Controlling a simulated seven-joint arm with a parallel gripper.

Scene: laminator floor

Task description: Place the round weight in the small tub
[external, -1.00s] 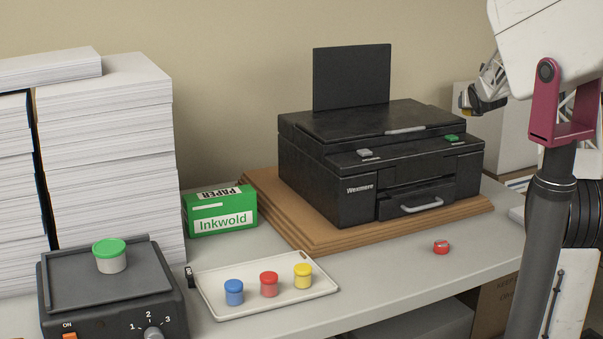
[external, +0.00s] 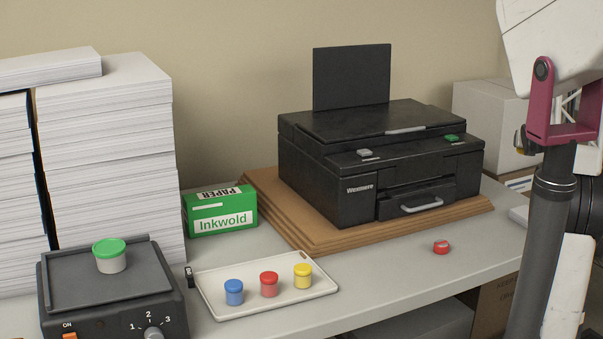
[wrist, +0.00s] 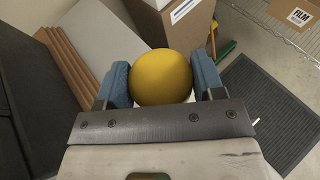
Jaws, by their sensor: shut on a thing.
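In the wrist view, my gripper (wrist: 162,80) is shut on a smooth yellow ball (wrist: 161,76), which I take to be the round weight. The ball sits between the two blue finger pads, with whitish material partly visible beneath it. Small round tubs with blue (external: 234,292), red (external: 268,284) and yellow (external: 302,276) tops stand on a white tray (external: 322,292). A larger pale tub with a green top (external: 110,255) stands on a dark device at left. I cannot tell which tub is meant. In the external view my gripper is mostly hidden behind my arm at right.
A black printer (external: 380,155) stands on a stepped brown board (external: 315,238). A green paper box (external: 220,212) and tall paper stacks (external: 105,150) are at left. A small red object (external: 441,247) lies on the bench. Below the gripper are a cardboard box (wrist: 185,30) and dark mat (wrist: 270,110).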

